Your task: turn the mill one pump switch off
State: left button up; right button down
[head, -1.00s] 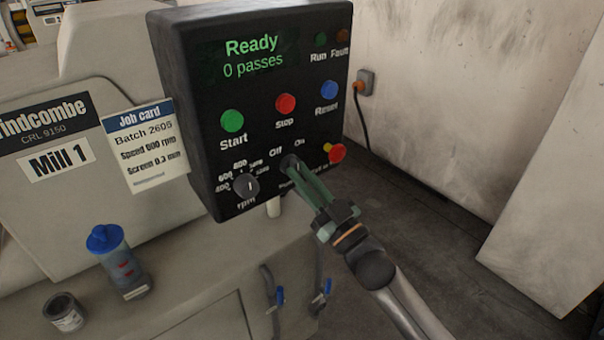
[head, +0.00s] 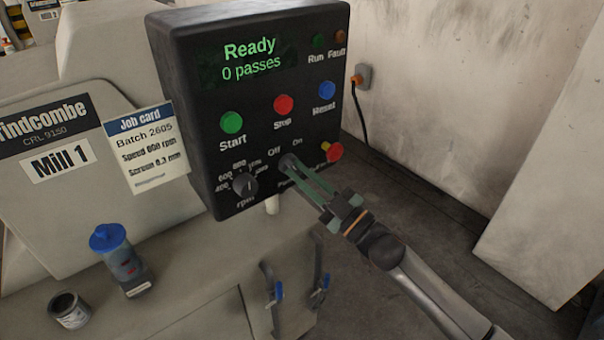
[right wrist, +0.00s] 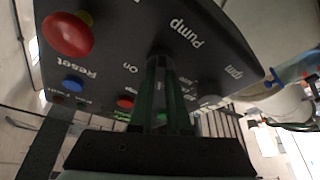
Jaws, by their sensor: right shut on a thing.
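The black control box (head: 205,140) of Mill 1 faces me, and its screen reads "Ready, 0 passes". The pump switch (head: 286,160) is a dark round knob low on the panel, between the "Off" and "On" labels above it. My right gripper (head: 296,169) is shut on this knob, its green fingers reaching in from the lower right. In the right wrist view the fingers (right wrist: 160,75) meet the panel below the "Pump" label and hide most of the knob. I cannot tell which way its pointer faces. My left gripper is not in view.
The rpm knob (head: 244,185) is left of the pump switch; the red emergency button (head: 334,152) is close on its right. Start (head: 232,122), Stop (head: 283,104) and Reset (head: 327,91) are above. A blue-capped bottle (head: 120,260) and a can (head: 69,310) stand lower left.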

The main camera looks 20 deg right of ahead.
jog(key=c, duration=0.9)
grip_release()
jog(key=shift+s, duration=0.1)
jog(key=shift+b+v, duration=1.15)
jog(key=shift+v, duration=5.05)
jog(key=s+f+m+g+h+p, duration=0.3)
jog(key=f+m+h, duration=0.5)
jog(key=f, duration=0.8)
jog(key=s+a+f+m+g, duration=0.1)
jog(key=s+a+f+g, duration=0.1)
jog(key=s+f, duration=0.2)
jog(key=s+a+f+m+g, duration=0.1)
jog(key=s+f+g, duration=0.1)
jog(key=s+f, duration=0.2)
jog(key=s+a+f+m+g+h, duration=0.1)
jog(key=s+a+f+g, duration=0.1)
jog(key=s+f, duration=0.2)
jog(key=shift+s+a+f, duration=0.15)
jog(key=shift+s+a, duration=0.15)
